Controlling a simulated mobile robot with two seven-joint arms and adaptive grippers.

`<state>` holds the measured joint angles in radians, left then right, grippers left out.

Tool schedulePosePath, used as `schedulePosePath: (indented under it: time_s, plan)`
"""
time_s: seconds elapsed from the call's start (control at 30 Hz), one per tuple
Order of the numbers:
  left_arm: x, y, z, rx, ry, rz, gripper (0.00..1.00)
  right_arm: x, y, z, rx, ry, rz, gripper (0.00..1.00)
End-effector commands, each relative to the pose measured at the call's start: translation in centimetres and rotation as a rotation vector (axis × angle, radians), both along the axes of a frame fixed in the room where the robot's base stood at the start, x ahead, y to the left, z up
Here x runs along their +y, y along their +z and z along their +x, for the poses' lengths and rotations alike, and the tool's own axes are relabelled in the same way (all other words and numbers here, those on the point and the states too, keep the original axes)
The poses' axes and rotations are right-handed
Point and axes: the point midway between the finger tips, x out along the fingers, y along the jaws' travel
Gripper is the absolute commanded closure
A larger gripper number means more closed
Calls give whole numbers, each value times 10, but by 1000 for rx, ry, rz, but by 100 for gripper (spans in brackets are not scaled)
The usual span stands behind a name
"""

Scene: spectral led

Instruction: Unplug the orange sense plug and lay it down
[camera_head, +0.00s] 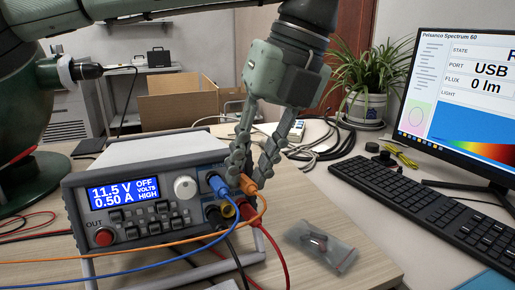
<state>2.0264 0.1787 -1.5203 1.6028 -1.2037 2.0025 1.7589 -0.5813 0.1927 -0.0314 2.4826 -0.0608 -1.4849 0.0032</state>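The orange sense plug (248,186) sits at the right end of the power supply's (150,190) front panel, and an orange lead runs from it. My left gripper (248,178) comes down from above, with one fingertip on each side of the orange plug. Whether the fingertips touch it or stand just clear, I cannot tell. The fingers partly hide the plug and the panel edge. A blue plug (217,184) is close by on the left. My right gripper is not in view.
Yellow, black and red plugs (247,210) with leads crowd just below. A clear bag (318,244) lies on the table to the right. A keyboard (430,210) and monitor (465,90) stand further right. Bare wood (370,268) shows beside the bag.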

Motion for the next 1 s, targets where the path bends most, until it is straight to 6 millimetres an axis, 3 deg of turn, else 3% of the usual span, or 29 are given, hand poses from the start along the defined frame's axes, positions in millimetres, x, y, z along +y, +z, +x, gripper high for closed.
schedulePosePath:
  time_s: [0.3,0.47,0.6,0.63,0.73,1.0]
  plan:
    - [1,-2,0,-1,1,-1,80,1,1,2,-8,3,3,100]
    - [1,-2,0,-1,1,-1,99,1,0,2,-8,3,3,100]
    - [1,-2,0,-2,1,-1,100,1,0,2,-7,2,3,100]
    - [1,-2,0,-2,1,-1,87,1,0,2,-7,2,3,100]
    - [1,-2,0,-2,1,-1,100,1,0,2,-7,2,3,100]
    - [1,-2,0,-2,1,-1,100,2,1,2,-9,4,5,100]
